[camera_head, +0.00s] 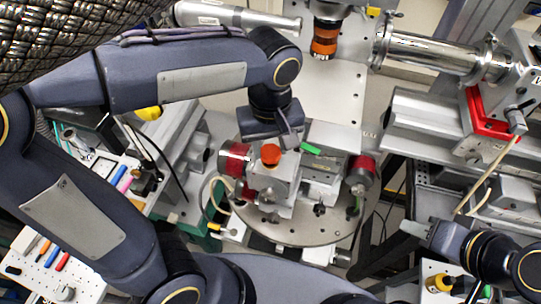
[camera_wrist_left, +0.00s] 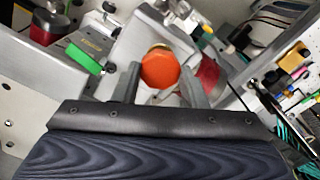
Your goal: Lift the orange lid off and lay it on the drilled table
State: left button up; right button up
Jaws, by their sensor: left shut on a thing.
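The orange lid (camera_head: 270,155) is a small round cap above a grey metal block (camera_head: 277,188) on the stage in the middle. My left gripper (camera_head: 283,140) reaches it from above. In the left wrist view the lid (camera_wrist_left: 160,70) sits between the two fingertips, and the jaws are shut on it. A brassy rim (camera_wrist_left: 160,46) shows just behind the lid; I cannot tell whether they touch. A drilled, round grey table (camera_head: 290,232) lies under the stage. My right gripper (camera_head: 418,229) is at the lower right, away from the lid; its jaw gap is unclear.
Red-and-silver cylinders (camera_head: 234,160) (camera_head: 361,172) flank the block. A green tab (camera_head: 310,149) lies close to the lid. An orange-and-black nozzle (camera_head: 325,38) hangs behind. The round table's front part is mostly bare. Pens and tools lie on perforated boards (camera_head: 75,285) at left.

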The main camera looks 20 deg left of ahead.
aim_at(269, 152)
pick_arm(q)
jog(key=shift+r, duration=0.1)
jog(key=shift+r+p, duration=2.2)
jog(key=shift+r, duration=0.25)
jog(key=shift+a+f, duration=0.1)
